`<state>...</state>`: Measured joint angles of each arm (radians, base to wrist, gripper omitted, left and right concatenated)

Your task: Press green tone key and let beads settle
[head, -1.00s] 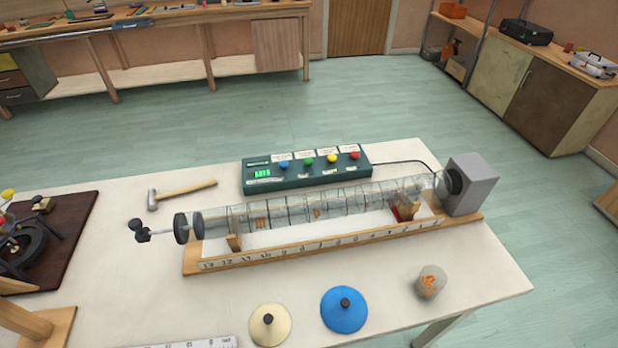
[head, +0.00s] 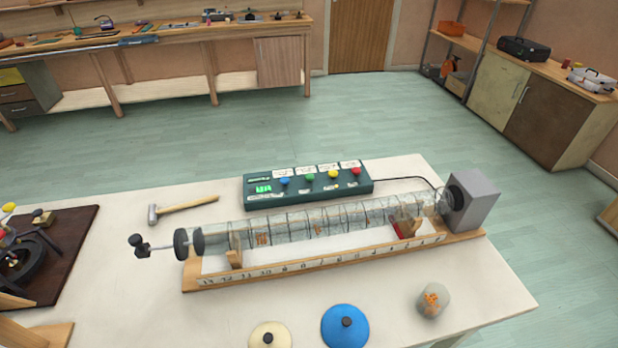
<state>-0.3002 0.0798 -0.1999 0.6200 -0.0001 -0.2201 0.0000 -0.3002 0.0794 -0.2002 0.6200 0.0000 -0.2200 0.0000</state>
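The green tone key (head: 309,180) is a green knob on the dark green control box (head: 255,200), between a blue key (head: 285,183) and a yellow key (head: 333,175); a red key (head: 355,172) is at the right. The box has a small lit green display whose text is too small to read. A clear ringed tube (head: 330,217) lies on a wooden base in front of the box. Small orange-brown beads (head: 262,238) show inside it toward the left; their exact spread is hard to tell. Neither gripper is in view.
A numbered scale (head: 310,262) runs along the tube's front. A grey speaker-like block (head: 477,200) closes its right end.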

